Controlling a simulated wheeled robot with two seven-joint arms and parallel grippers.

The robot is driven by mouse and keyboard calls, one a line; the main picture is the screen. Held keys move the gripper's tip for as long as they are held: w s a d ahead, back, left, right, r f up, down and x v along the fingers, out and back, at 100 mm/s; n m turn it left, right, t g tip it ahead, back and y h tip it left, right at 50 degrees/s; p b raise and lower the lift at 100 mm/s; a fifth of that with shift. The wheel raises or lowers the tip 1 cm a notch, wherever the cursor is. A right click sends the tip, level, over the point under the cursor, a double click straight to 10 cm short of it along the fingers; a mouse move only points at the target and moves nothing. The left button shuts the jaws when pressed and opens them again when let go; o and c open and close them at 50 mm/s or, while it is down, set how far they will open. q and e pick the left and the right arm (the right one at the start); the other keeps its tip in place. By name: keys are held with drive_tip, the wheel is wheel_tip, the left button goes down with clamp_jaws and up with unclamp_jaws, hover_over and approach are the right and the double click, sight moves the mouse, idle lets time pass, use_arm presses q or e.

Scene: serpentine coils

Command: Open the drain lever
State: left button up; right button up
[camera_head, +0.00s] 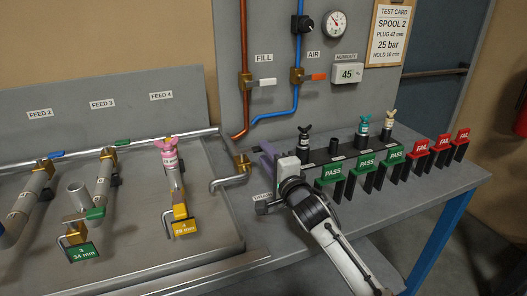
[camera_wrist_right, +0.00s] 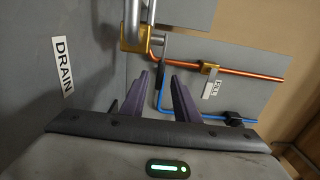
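The brass drain valve (camera_head: 241,163) sits at the end of the bench pipe, with a bent silver pipe (camera_head: 229,181) beside it. In the right wrist view a brass fitting (camera_wrist_right: 132,38) with grey pipe pieces shows beyond the fingers, and the DRAIN label (camera_wrist_right: 63,66) is at left. My left gripper is out of view.
A rack (camera_head: 345,150) with several small plugs and green PASS and red FAIL tags stands right of my right gripper. The FILL valve (camera_head: 245,82) and AIR valve (camera_head: 297,76) are on the panel behind.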

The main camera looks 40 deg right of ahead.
drive_tip(key=shift+x, duration=1.05)
clamp_jaws()
